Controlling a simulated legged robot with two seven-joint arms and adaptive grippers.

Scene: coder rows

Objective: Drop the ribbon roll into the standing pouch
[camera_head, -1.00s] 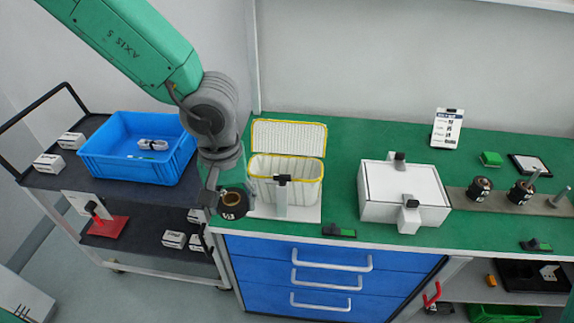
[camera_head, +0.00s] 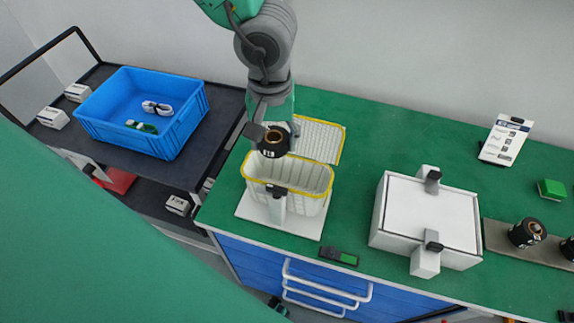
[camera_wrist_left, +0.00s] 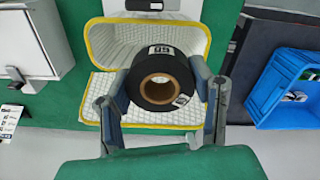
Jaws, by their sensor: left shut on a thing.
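The black ribbon roll (camera_head: 274,142) with a brown core is held in my left gripper (camera_head: 270,135), which is shut on it. In the head view the roll is above the back part of the standing pouch (camera_head: 315,177). The pouch is white and quilted with a yellow rim, its mouth open and its flap raised behind, on a white stand with a clamp. In the left wrist view the roll (camera_wrist_left: 158,80) sits between both fingers, with the pouch (camera_wrist_left: 110,40) behind it. The roll hides part of the pouch. My right gripper is not in view.
A white box (camera_head: 428,215) with two clamps stands right of the pouch. A small green-and-black tool (camera_head: 338,257) lies at the bench's front edge. A blue bin (camera_head: 145,110) is on the cart at left. Ribbon rolls (camera_head: 527,232) stand at far right.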

